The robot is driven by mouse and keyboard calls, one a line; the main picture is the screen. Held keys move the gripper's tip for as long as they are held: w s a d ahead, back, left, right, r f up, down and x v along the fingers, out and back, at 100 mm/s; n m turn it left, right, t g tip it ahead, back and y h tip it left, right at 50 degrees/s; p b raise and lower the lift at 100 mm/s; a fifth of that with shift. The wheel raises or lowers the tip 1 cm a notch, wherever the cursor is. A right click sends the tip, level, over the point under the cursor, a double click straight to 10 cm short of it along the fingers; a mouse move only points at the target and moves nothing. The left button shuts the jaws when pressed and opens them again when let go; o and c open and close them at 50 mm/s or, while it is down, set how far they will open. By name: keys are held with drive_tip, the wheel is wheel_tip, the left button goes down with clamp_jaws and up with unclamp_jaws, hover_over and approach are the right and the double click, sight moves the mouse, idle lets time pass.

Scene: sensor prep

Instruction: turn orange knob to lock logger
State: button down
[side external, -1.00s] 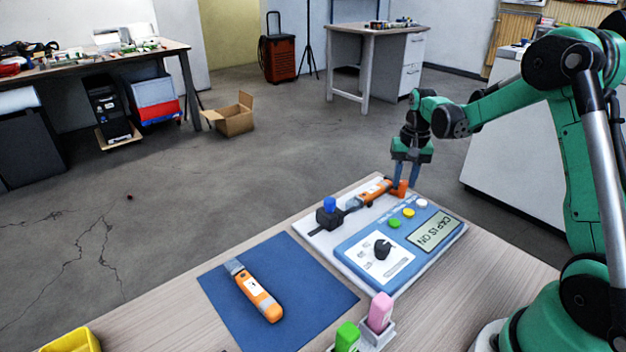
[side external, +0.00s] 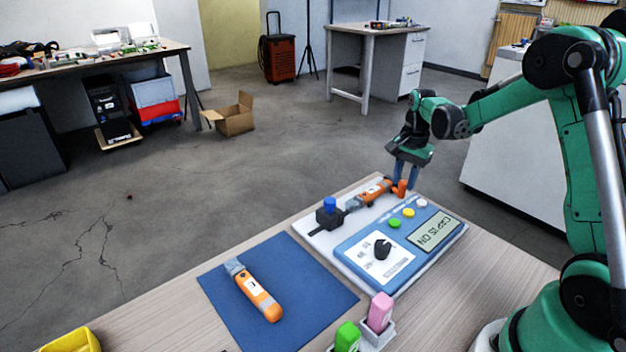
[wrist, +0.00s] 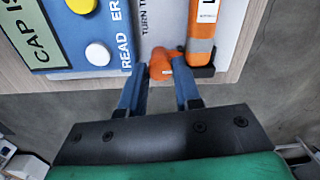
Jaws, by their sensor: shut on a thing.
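The orange knob (wrist: 161,64) sits at the end of the white plate, beside the logger; in the side view (side external: 401,188) it shows at the plate's far right corner. My gripper (wrist: 161,82) is shut on the knob, with a blue finger on either side of it. The orange logger (wrist: 203,25) lies in its dark holder on the plate, next to the knob; in the side view the logger (side external: 375,191) points toward the black block with the blue top (side external: 329,211).
The blue panel (side external: 345,250) has a black dial (side external: 382,248), coloured buttons and a screen reading "CAP IS ON". A second orange logger (side external: 258,295) lies on the blue mat (side external: 330,298). Pink (side external: 380,312) and green (side external: 347,338) items stand at the front edge.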

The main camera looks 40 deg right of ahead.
sight(404, 183)
idle(0.4)
drive_tip(key=c, duration=0.6)
unclamp_jaws()
drive_tip(key=shift+r, duration=2.85)
drive_tip(key=s+a+r+n+t, duration=0.2)
drive_tip(key=s+a+n+t, duration=0.1)
drive_tip(key=a+n, duration=0.5)
drive_tip(key=s+a+r+n+t, duration=0.2)
drive_tip(key=s+a+n+t, duration=0.1)
drive_tip(key=a+n, duration=0.5)
drive_tip(key=s+a, duration=0.1)
drive_tip(key=a, duration=0.2)
drive_tip(key=shift+s+a+t, duration=0.15)
drive_tip(key=shift+s+t, duration=0.25)
